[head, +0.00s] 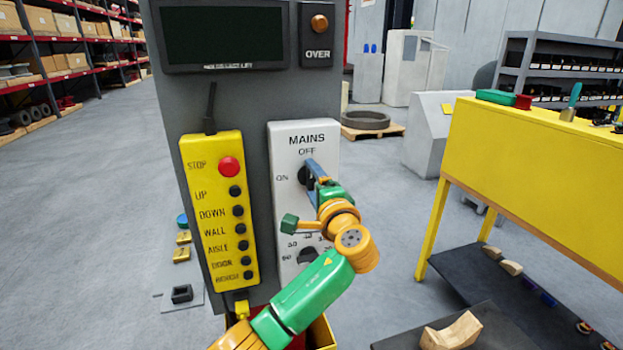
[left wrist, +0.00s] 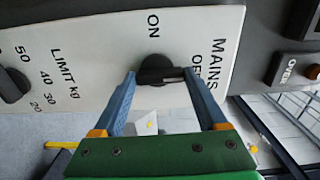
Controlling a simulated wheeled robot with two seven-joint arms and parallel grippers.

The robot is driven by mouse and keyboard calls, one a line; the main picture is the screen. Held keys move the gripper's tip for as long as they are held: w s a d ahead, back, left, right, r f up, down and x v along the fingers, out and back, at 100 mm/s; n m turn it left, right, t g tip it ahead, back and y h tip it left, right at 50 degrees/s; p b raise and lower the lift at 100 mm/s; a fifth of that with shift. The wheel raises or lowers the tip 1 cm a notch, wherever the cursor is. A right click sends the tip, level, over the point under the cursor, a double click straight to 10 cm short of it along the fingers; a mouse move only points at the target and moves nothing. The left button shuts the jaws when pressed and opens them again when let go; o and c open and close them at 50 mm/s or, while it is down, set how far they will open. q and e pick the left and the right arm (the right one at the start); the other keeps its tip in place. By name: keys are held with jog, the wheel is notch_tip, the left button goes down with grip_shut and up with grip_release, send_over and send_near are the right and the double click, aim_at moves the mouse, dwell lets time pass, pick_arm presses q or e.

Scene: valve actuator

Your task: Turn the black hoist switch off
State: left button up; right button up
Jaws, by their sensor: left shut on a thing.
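The black hoist switch (head: 304,177) is a dark knob on the white MAINS panel (head: 285,140), with OFF printed above it and ON to its left. In the left wrist view the black switch (left wrist: 157,69) sits between the two blue fingers of my left gripper (left wrist: 160,74), which is shut on it. There its handle lies lengthwise toward the word OFF. In the head view my left gripper (head: 313,172) partly covers the knob. My right gripper is not in view.
A yellow push-button box (head: 219,253) with a red STOP button hangs left of the panel. A lower LIMIT kg knob (head: 307,255) is partly behind my left arm. A dark display (head: 222,37) is above. A yellow workbench (head: 540,165) stands at right.

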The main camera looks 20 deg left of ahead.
pick_arm(q)
jog(key=shift+f, duration=0.2)
dwell(0.3)
jog(key=o, duration=1.3)
jog(key=shift+d, duration=0.1)
jog(key=shift+d+r, duration=0.15)
jog(key=shift+d, duration=0.05)
jog(key=b+v, duration=0.3)
jog(key=v, duration=0.4)
jog(key=shift+b, duration=0.35)
